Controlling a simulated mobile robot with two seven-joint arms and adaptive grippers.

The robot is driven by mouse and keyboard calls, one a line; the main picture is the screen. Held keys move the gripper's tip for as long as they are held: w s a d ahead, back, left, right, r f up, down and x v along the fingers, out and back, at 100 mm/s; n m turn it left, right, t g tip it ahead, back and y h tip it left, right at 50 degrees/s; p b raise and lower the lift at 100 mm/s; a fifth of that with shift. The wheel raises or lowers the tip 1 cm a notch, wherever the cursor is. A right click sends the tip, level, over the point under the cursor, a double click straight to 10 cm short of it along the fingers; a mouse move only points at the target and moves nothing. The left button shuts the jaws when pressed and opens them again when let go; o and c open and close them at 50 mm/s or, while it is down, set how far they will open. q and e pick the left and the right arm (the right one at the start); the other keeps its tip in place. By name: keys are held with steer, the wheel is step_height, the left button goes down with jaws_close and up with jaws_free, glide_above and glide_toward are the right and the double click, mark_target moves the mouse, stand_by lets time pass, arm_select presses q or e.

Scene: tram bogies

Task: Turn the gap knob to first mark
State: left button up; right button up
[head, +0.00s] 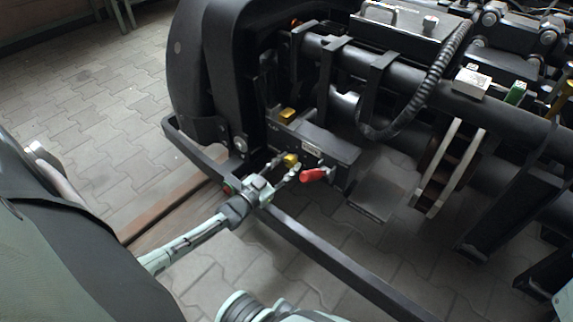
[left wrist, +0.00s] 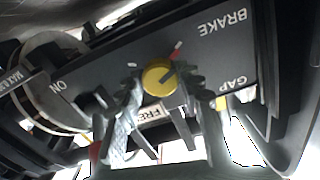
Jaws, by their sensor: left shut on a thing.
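The yellow gap knob (left wrist: 158,77) sits on the dark panel, near the GAP lettering, in the left wrist view. A dark pointer line on its face slants up to the right. In the head view the knob (head: 291,159) shows at the tip of my left gripper (head: 284,167). The fingers hide parts of the knob's sides. My right gripper is not in view.
A red handle (head: 313,174) is close to the right of the knob. Another yellow part (head: 288,115) sits higher on the bogie. A dark rail (head: 330,257) runs below my left gripper. A partly covered FREE label (left wrist: 150,113) is below the knob. Paved floor is clear at left.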

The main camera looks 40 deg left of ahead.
arm_select(q)
steer(key=o, duration=1.1)
steer(key=shift+o, duration=0.2)
steer(key=s, duration=0.8)
steer(key=s+a, duration=0.1)
steer(key=s, duration=0.3)
